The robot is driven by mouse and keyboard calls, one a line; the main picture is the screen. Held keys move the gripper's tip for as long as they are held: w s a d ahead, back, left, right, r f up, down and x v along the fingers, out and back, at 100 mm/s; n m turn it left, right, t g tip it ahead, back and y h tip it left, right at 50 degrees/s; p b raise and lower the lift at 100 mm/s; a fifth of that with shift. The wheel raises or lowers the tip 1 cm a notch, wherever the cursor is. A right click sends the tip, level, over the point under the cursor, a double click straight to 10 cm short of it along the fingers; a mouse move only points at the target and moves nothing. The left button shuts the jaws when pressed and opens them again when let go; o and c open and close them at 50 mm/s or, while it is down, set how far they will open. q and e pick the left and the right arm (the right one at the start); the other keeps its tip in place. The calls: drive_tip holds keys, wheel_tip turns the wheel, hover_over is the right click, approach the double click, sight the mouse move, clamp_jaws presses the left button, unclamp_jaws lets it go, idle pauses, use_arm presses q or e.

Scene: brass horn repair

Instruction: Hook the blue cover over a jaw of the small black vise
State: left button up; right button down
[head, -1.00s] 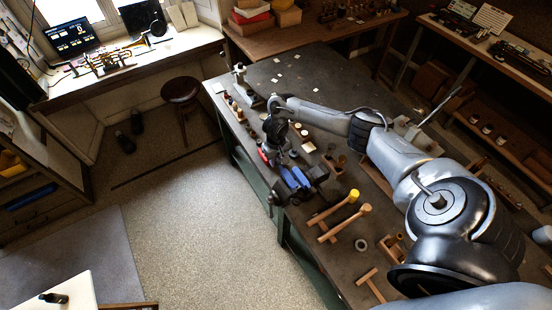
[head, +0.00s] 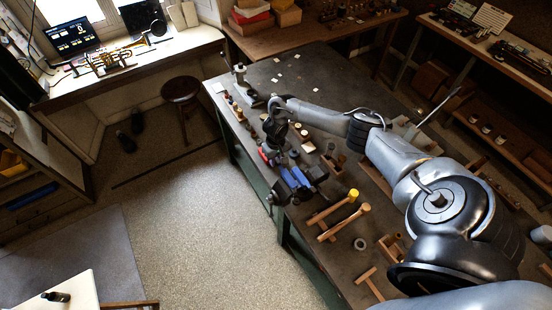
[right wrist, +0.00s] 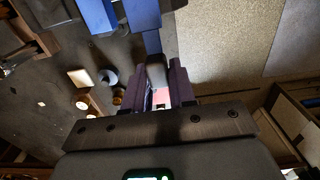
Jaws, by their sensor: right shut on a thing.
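My right gripper (head: 270,156) is over the near-left edge of the workbench, pointing down beside the small black vise (head: 317,172). Blue parts (head: 299,177) show at the vise, just right of and below the gripper in the head view. In the right wrist view the gripper (right wrist: 165,78) is shut on a narrow piece at the lower end of a blue strip, which I take as the blue cover (right wrist: 152,42). Two more blue blocks (right wrist: 143,14) are close beyond it. I cannot tell whether the cover touches a jaw. My left gripper is in neither view.
Two mallets (head: 346,220) lie on the bench right of the vise. Small jars and blocks (head: 308,147) stand behind it. A stool (head: 181,90) stands on the floor to the left, where the floor is open.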

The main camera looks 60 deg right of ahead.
drive_tip(key=shift+f, duration=0.2)
idle(0.5)
wheel_tip(320, 180, down, 3)
drive_tip(key=shift+r+b, duration=0.1)
drive_tip(key=shift+b, duration=0.6)
drive_tip(key=shift+p, duration=0.35)
idle(0.8)
drive_tip(key=shift+p, duration=0.3)
idle(0.4)
idle(0.3)
drive_tip(key=shift+p, duration=0.3)
